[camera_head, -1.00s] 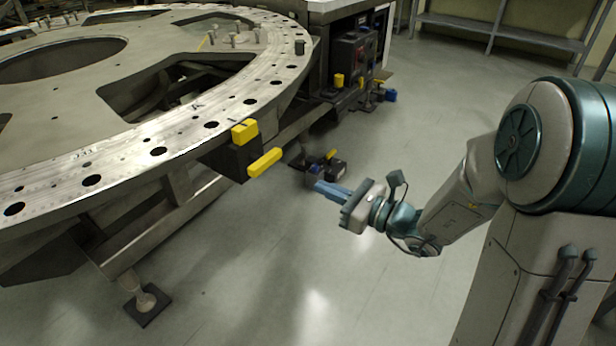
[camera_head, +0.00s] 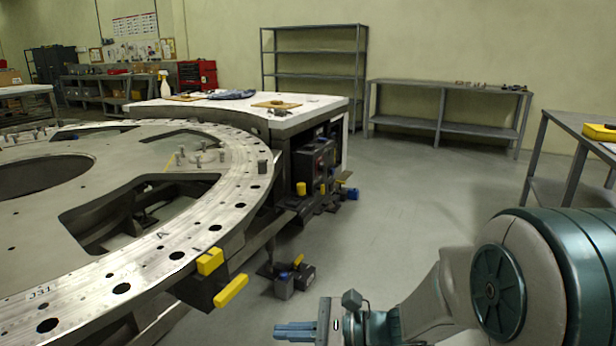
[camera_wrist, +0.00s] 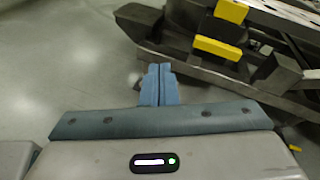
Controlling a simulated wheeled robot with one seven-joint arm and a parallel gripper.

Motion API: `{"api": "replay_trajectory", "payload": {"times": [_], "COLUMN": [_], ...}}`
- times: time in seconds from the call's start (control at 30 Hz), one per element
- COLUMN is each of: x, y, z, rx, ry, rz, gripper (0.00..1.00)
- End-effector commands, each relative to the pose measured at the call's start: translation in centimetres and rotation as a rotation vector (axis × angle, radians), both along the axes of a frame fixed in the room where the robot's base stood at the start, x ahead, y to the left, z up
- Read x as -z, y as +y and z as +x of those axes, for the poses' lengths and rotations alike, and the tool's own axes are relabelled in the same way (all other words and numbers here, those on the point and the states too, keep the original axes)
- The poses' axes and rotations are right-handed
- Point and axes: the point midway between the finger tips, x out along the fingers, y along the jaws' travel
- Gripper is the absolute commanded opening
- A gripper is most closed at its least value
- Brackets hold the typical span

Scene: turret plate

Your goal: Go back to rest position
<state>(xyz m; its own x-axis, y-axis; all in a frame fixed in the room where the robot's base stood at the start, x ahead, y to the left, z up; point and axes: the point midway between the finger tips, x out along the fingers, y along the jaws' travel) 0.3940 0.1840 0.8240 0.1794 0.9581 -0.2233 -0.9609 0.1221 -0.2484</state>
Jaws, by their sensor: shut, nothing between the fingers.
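My gripper (camera_head: 278,332) is at the bottom centre of the head view, its blue fingers pointing left. It is off to the right of the turret plate and touches nothing. The large round metal turret plate (camera_head: 232,172) with a ring of holes fills the left of the head view. My arm reaches in from the lower right.
Yellow-capped blocks (camera_head: 231,291) stick out from the plate's near edge, left of my gripper. A dark pedal unit (camera_head: 294,280) stands on the floor beyond it. A white-topped bench (camera_head: 318,105) and grey shelving (camera_head: 440,87) stand behind. The floor (camera_head: 400,205) at centre right is clear.

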Motion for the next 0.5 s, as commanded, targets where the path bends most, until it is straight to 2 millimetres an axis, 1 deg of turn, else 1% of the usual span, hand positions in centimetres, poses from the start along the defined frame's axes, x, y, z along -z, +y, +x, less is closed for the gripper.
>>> {"api": "replay_trajectory", "payload": {"times": [0.03, 0.1, 0.17, 0.27, 0.4, 0.5], "x": [-2.5, -3.6, -4.5, -5.9, -8.1, -10.1], "y": [0.0, -0.4, -1.0, -2.4, -5.3, -7.9], "z": [-1.5, -3.5, -5.0, -7.2, -9.3, -10.2], "rx": [-0.068, -0.164, -0.244, -0.374, -0.549, -0.669], "ry": [-0.053, -0.122, -0.185, -0.29, -0.444, -0.557], "rz": [-0.074, -0.179, -0.271, -0.425, -0.646, -0.807], "gripper": [0.0, 0.0, 0.0, 0.0, 0.0, 0.0]}}
